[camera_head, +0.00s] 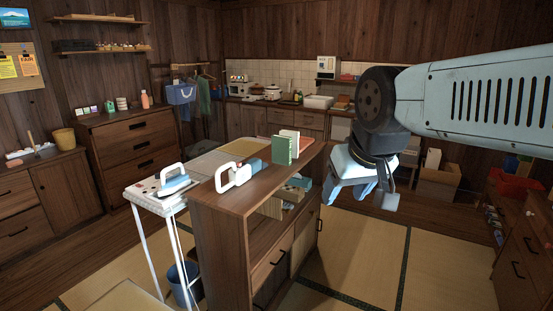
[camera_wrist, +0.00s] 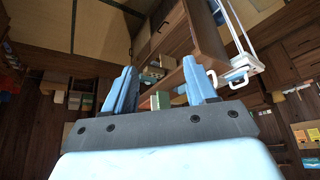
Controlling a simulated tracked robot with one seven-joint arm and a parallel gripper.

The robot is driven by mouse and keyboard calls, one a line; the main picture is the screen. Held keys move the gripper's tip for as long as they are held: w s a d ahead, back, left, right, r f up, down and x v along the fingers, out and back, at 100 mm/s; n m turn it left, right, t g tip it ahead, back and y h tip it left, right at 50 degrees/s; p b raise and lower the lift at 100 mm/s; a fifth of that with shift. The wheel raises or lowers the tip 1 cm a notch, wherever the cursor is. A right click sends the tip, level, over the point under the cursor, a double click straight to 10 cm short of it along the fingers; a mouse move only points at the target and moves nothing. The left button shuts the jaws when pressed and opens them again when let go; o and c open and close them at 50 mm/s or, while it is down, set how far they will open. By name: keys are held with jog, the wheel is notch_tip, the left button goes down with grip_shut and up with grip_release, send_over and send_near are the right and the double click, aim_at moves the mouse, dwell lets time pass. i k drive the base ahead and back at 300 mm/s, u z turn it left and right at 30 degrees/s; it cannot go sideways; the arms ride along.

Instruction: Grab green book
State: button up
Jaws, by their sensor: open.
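The green book (camera_head: 283,150) stands upright on the top of a brown wooden shelf unit (camera_head: 236,203), with a white item behind it. In the wrist view the green book (camera_wrist: 160,100) shows small between my fingers, beyond the gripper and partly hidden by its base. My gripper (camera_head: 362,190) hangs to the right of the shelf unit in the head view, apart from the book. Its two light-blue fingers (camera_wrist: 160,85) are spread and hold nothing.
A white handled object (camera_head: 233,177) stands on the shelf top left of the book. An iron (camera_head: 173,180) sits on a narrow white stand (camera_head: 160,206). A blue bin (camera_head: 185,284) is below. Tatami floor (camera_head: 375,262) is clear right of the shelf unit.

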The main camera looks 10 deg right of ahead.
aim_at(281, 144)
jog(key=z, duration=0.3)
jog(key=i, duration=0.6)
jog(key=z, duration=0.45)
jog(key=i, duration=1)
jog(key=u, duration=0.85)
